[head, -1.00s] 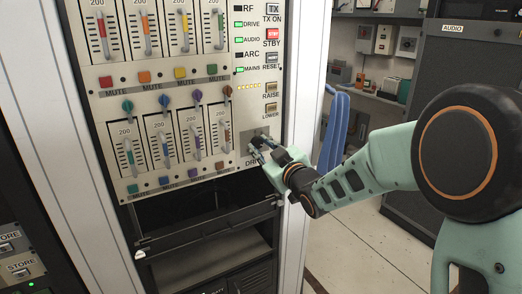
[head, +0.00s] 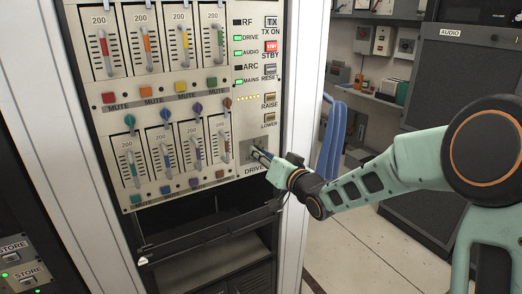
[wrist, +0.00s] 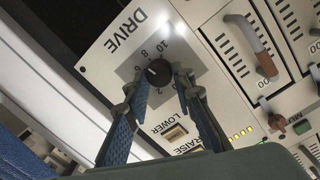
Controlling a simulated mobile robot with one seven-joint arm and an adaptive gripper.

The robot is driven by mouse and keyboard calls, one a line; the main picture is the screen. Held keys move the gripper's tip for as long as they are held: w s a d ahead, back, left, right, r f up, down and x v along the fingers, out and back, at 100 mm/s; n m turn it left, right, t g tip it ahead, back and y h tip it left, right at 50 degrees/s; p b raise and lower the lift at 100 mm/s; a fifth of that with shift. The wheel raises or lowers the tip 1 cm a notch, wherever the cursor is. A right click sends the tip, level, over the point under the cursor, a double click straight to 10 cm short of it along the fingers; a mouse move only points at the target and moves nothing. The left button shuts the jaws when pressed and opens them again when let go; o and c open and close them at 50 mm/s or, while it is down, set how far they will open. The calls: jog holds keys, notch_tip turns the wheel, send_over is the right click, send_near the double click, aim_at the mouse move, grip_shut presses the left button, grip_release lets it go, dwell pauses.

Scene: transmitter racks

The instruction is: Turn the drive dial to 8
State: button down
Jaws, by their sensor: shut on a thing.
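The drive dial (wrist: 158,72) is a small black knob with a white mark on a grey plate labelled DRIVE. In the wrist view, the numbers 10, 8 and 6 show above and left of it. The white mark lies toward the 6–8 side, but its exact reading is too small to tell. My gripper (wrist: 163,79) has one blue-padded finger on each side of the knob and is shut on it. In the head view, my gripper (head: 258,153) reaches the dial plate (head: 246,152) from the right and hides the knob.
LOWER (head: 267,119) and RAISE (head: 269,100) buttons sit just above the dial. Rows of sliders and coloured knobs (head: 198,108) fill the panel to the left. An open drawer (head: 210,238) lies below. A blue chair (head: 331,140) stands right, behind the arm.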

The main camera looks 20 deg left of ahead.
jog(key=shift+m+p, duration=0.6)
jog(key=shift+m, duration=0.4)
jog(key=c, duration=1.6)
grip_release()
jog(key=v, duration=1.2)
jog(key=shift+w+d, duration=0.1)
